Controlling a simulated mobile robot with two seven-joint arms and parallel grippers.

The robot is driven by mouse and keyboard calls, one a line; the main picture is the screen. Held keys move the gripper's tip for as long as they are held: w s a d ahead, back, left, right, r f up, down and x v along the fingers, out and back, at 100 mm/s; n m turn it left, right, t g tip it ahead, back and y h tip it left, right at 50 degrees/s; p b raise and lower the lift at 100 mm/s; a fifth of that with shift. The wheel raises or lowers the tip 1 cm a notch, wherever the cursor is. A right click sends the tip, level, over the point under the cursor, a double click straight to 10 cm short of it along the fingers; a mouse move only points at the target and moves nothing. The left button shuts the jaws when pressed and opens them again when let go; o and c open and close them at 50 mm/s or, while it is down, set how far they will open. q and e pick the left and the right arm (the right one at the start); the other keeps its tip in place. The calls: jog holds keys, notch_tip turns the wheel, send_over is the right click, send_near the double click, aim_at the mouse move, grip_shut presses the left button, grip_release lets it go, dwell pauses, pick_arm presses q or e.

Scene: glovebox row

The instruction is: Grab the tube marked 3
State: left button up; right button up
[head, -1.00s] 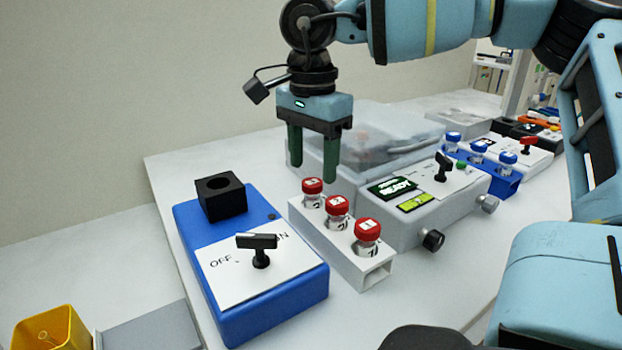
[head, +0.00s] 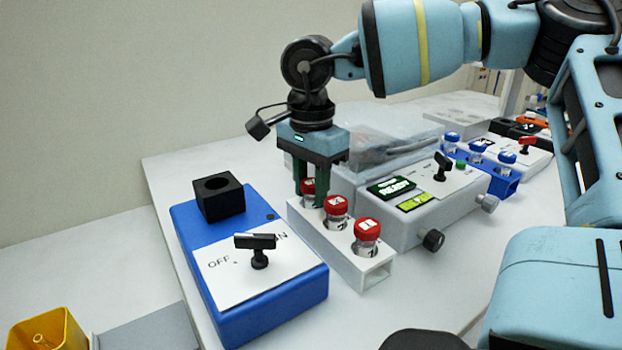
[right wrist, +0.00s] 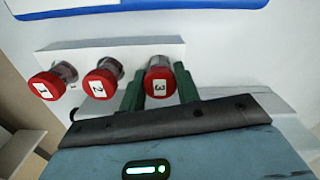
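Three red-capped tubes stand in a white rack (head: 376,272). In the head view tube 3 (head: 308,188) is the far one, partly hidden by my gripper. Tube 2 (head: 337,207) and tube 1 (head: 367,231) stand nearer. My right gripper (head: 311,198) points down with its green fingers on either side of tube 3's cap. The fingers look apart, with small gaps beside the cap in the right wrist view. My left gripper is not in view.
A blue box (head: 280,306) with an OFF/ON switch and black socket block (head: 219,197) is left of the rack. A grey device (head: 420,222) with a READY display stands close on the right. Blue-capped tubes (head: 479,147) are farther back.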

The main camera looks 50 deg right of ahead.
jog(key=c, duration=0.4)
jog(key=shift+r, duration=0.15)
jog(key=shift+c, duration=0.2)
notch_tip(320, 180, up, 10)
jog(key=shift+f+p, duration=0.15)
jog(key=shift+p, duration=0.5)
